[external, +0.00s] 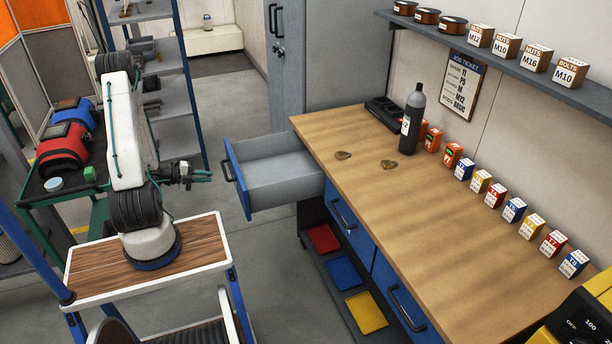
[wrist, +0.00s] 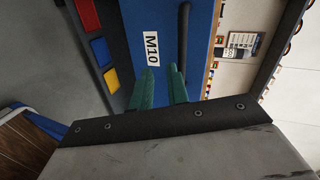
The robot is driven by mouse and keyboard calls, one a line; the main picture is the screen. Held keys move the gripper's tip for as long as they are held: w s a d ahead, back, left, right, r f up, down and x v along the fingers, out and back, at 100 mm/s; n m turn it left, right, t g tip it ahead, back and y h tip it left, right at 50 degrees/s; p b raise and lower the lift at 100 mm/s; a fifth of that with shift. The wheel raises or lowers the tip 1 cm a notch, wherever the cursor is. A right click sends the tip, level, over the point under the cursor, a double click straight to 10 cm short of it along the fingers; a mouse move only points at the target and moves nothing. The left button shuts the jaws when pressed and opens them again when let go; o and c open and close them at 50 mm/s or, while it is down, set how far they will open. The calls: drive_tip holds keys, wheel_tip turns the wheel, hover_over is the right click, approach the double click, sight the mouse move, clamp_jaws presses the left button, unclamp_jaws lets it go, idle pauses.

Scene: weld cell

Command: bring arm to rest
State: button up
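My arm (external: 123,135) stands folded above its wooden-topped base, with its wrist out to the right. My gripper (external: 205,176) points right, toward the open drawer, and is clear of it. In the wrist view the two green fingers (wrist: 162,82) are apart with nothing between them. The pulled-out drawer (external: 275,175) looks empty inside. A blue drawer front (wrist: 175,40) with an M10 label lies beyond the fingers in the wrist view.
The workbench (external: 440,220) carries a dark bottle (external: 412,115), two small brownish pieces and several small boxes. Red, blue and yellow trays (external: 345,272) sit below it. Open floor lies behind the drawer.

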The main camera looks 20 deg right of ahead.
drive_tip(key=w+a+f+n+t+y, duration=0.3)
drive_tip(key=w+a+f+n+y, duration=0.25)
drive_tip(key=a+n+y, duration=0.2)
drive_tip(key=a+r+n+y, duration=0.4)
drive_tip(key=a+n, duration=0.2)
drive_tip(key=a, duration=0.1)
drive_tip(key=a+r+n+y, duration=0.4)
drive_tip(key=a+n, duration=0.2)
drive_tip(key=a, duration=0.2)
drive_tip(key=s+r+n+g, duration=0.1)
drive_tip(key=s+r+n, duration=0.6)
drive_tip(key=s+r, duration=0.3)
drive_tip(key=s+d+r+n+h, duration=0.1)
drive_tip(key=s+r+n, duration=0.6)
drive_tip(key=r, duration=0.8)
drive_tip(key=s, duration=0.3)
drive_tip(key=shift+s+d+r+n+g, duration=0.2)
drive_tip(key=shift+s+r+n+g, duration=0.15)
drive_tip(key=shift+s+r+g, duration=0.05)
